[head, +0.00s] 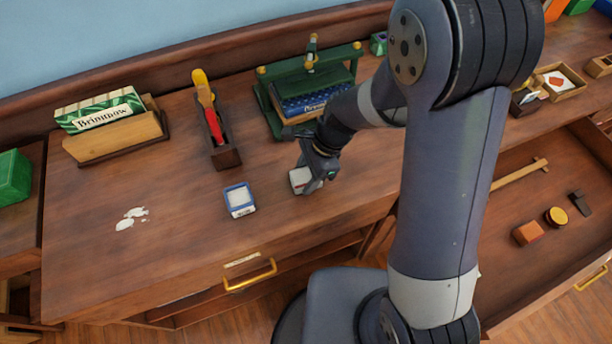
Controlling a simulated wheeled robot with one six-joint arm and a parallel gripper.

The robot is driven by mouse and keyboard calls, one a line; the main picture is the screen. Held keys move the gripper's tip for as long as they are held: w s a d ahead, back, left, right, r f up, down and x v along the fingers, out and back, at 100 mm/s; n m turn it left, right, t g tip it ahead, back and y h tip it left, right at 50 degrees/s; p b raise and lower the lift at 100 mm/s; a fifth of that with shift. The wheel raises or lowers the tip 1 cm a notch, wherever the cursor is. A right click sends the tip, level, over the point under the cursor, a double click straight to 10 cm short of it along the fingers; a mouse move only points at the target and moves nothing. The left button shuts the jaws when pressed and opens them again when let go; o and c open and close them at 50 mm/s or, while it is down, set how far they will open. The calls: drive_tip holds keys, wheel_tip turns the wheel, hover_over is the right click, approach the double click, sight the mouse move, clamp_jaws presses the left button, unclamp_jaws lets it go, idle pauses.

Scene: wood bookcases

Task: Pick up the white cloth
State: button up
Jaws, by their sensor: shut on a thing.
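A small folded white cloth (299,178) is at the fingers of my gripper (312,179), low over the middle of the wooden top. My gripper is shut on the cloth and points down. The fingers hide the cloth's right part. I cannot tell whether the cloth still touches the wood.
A blue-rimmed white box (240,199) stands left of my gripper. A green press (308,92) stands behind it. A wooden holder (220,145) with red and yellow handles and a card box (115,138) stand further left. White patches (131,217) lie on clear wood. An open drawer (510,270) is at right.

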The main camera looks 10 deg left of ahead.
sight(306, 175)
wheel_tip(306, 175, up, 10)
drive_tip(key=shift+r+p, duration=0.1)
drive_tip(key=shift+p, duration=0.25)
drive_tip(key=o, duration=0.3)
drive_tip(key=shift+c, duration=1.1)
